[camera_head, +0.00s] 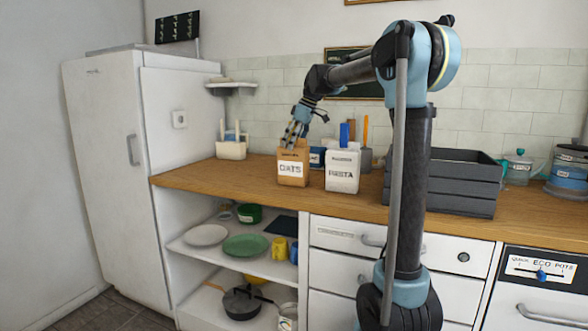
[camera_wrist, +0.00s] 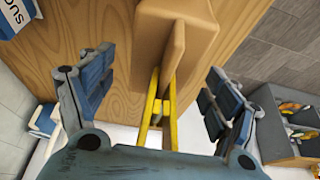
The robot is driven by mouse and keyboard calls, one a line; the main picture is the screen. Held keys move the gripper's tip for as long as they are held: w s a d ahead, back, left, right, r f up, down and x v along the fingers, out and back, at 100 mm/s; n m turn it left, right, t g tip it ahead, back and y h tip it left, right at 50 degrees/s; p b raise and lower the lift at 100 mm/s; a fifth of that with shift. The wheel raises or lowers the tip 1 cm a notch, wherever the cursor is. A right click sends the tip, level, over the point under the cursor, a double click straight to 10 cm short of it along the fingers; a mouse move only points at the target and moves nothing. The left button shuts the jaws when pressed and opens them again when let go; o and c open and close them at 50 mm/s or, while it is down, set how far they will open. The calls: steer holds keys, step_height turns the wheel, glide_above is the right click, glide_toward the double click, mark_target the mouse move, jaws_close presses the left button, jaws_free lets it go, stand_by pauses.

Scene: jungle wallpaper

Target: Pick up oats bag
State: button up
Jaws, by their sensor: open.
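The oats bag (camera_head: 291,168) is a brown paper bag with a white label reading OATS. It stands upright on the wooden counter near its front edge. My gripper (camera_head: 290,138) is just above the bag's top and comes down from the upper right. In the wrist view the brown bag (camera_wrist: 178,45) shows ahead of my gripper (camera_wrist: 156,80), with its folded top pointing toward the palm. The two fingers are spread apart, one on each side of the bag's top, and hold nothing.
A white pasta bag (camera_head: 342,172) stands close to the right of the oats bag. A small blue-labelled container (camera_head: 316,158) is behind them. A white caddy (camera_head: 232,150) stands to the left, with bare counter (camera_head: 205,172) between. A dark grey crate (camera_head: 440,185) is farther right.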

steer(key=shift+f, duration=0.25)
stand_by(0.6)
steer(key=shift+c, duration=0.3)
jaws_close()
